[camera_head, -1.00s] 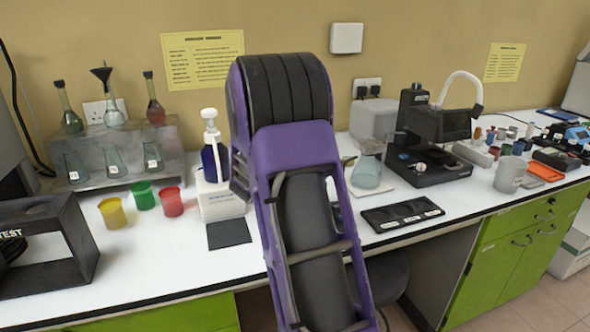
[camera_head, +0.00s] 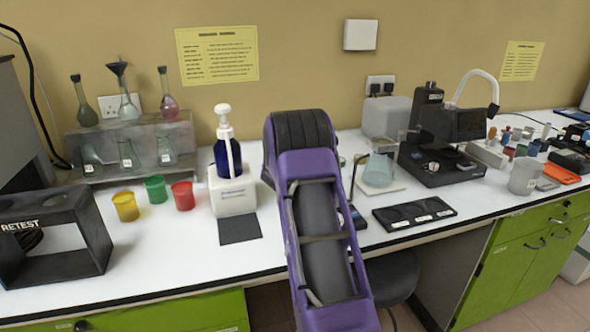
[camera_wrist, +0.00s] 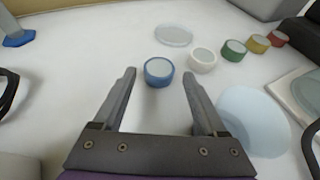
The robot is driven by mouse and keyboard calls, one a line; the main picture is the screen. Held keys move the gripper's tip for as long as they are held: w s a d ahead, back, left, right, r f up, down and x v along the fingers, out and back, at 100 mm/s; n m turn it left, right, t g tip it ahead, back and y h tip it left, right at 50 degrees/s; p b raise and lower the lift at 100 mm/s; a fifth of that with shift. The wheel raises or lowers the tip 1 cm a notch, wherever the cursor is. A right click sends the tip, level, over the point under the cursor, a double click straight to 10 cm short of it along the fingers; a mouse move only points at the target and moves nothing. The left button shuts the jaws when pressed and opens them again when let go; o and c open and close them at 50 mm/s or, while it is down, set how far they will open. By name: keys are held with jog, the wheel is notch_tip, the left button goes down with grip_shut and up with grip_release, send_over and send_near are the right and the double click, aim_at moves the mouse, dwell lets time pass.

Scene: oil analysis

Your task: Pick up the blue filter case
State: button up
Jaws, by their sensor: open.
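The blue filter case (camera_wrist: 158,72) is a short round case with a blue rim and a pale top. In the wrist view it lies on the white bench, just beyond my gripper's fingertips and roughly centred between them. My gripper (camera_wrist: 159,78) is open and empty, with one finger on each side of the picture's middle. In the head view my purple arm reaches over the bench and hides the gripper and the blue case.
A white case (camera_wrist: 203,60), a green case (camera_wrist: 233,50), a yellow case (camera_wrist: 257,44) and a red case (camera_wrist: 277,39) line up to the right. A clear disc (camera_wrist: 174,35) lies behind. Glassware (camera_wrist: 255,120) stands close to the right finger.

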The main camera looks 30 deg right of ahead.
jog(key=shift+f+x, duration=0.2)
jog(key=shift+x, duration=0.9)
jog(key=shift+f+x, duration=0.15)
jog(key=shift+x, duration=0.9)
jog(key=shift+s+a, duration=0.1)
jog(key=shift+a, duration=0.05)
jog(key=c, duration=1.1)
